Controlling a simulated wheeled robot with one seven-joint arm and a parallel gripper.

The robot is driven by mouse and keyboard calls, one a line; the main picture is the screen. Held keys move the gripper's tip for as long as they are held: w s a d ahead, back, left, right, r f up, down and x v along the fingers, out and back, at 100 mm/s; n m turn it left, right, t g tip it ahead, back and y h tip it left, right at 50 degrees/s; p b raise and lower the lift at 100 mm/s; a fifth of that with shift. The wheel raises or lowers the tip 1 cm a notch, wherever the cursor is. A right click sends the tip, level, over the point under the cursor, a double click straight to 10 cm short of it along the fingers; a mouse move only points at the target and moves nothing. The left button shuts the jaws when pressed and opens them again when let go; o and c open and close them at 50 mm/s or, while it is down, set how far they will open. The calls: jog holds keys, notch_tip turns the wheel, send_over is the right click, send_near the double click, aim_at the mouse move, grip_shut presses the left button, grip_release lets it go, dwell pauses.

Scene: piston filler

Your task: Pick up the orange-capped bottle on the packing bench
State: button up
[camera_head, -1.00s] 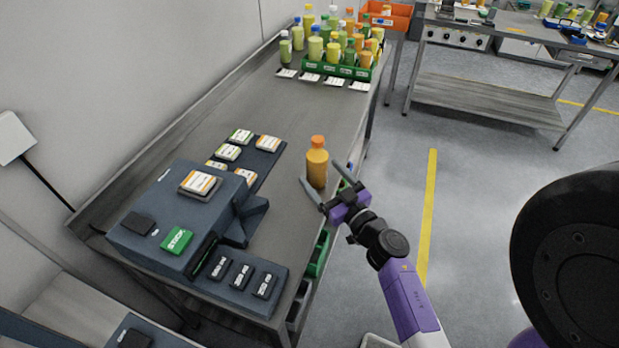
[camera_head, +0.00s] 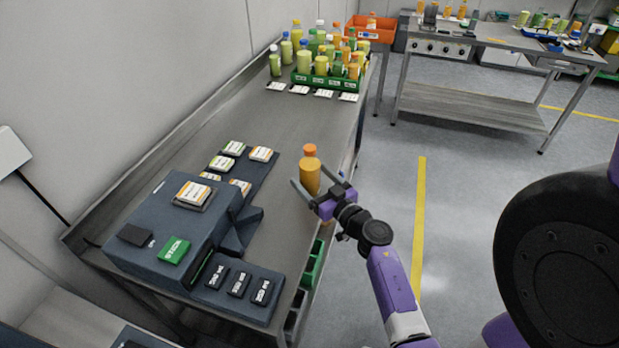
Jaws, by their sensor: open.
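The orange-capped bottle (camera_head: 310,174), filled with orange liquid, stands upright on the packing bench (camera_head: 262,112) near its right edge. My gripper (camera_head: 317,184) is open at the bottle, with one finger to its left and the other to its right. The fingers reach around the lower part of the bottle. I cannot tell whether either finger touches it. The bottle's base is partly hidden by the gripper.
A dark labelling machine (camera_head: 180,228) with a green STICK button (camera_head: 174,250) stands at the near left. Label stacks (camera_head: 233,148) lie behind it. A green crate (camera_head: 330,81) of bottles and several loose bottles stand at the far end. The bench middle is clear.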

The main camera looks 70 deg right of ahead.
jog(key=x, duration=0.4)
jog(key=shift+d+r, duration=0.15)
jog(key=shift+d, duration=0.35)
jog(key=shift+w+d, duration=0.3)
jog(key=shift+w, duration=0.2)
jog(key=shift+c, duration=0.4)
grip_shut()
